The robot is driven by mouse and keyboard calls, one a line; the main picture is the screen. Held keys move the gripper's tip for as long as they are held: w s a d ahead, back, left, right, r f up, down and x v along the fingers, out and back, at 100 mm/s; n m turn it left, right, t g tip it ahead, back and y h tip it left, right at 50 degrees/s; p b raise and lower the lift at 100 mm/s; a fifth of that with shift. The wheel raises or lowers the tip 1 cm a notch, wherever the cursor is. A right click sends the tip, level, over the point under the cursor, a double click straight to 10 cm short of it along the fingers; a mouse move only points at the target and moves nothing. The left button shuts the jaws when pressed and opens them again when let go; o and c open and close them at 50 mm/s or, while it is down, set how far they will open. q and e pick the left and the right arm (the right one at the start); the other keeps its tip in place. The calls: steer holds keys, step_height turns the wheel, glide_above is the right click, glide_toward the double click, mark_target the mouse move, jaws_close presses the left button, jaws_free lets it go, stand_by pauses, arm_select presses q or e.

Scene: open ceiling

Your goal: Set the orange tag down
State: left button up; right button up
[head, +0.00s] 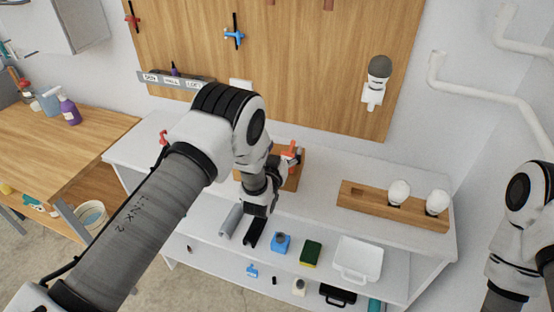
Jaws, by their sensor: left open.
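An orange-red piece (290,157) shows at a wooden block (297,178) on the white bench, just behind and to the right of my left wrist. It is small and partly covered, so I cannot tell whether it is the orange tag. My left gripper (254,232) points down over the front part of the bench, open, with no tag visible in it. Its fingers are dark and small here. My right arm is at the right edge, and its gripper is out of the picture.
The white bench (330,222) holds a grey cylinder (230,220), a blue item (281,243), a green-and-yellow sponge (311,253) and a white tray (358,260). A wooden rack (368,207) with two white bulbs stands right. A wooden tool board (310,60) hangs behind.

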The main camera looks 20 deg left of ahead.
arm_select(q)
steer(key=shift+s+f+b, duration=0.2)
steer(key=shift+s+b, duration=0.2)
steer(key=shift+s, duration=0.15)
steer(key=shift+s+f+b, duration=0.15)
steer(key=shift+s+b, duration=0.2)
steer(key=shift+s, duration=0.15)
steer(key=s+r+b, duration=0.1)
steer(key=s+b, duration=0.1)
steer(key=s, duration=0.8)
steer(key=s+a+f+g, duration=0.4)
steer(key=s+f+g, duration=0.5)
steer(key=s+f, duration=0.65)
steer(key=s+f+g, duration=0.3)
steer(key=s+g, duration=0.1)
steer(key=s, duration=0.5)
steer(key=s+a+f+g, duration=0.1)
steer(key=s+f+g, duration=0.3)
steer(key=s, duration=0.6)
steer(key=shift+a+g, duration=0.15)
steer(key=shift+g, duration=0.35)
steer(key=shift+f, duration=0.1)
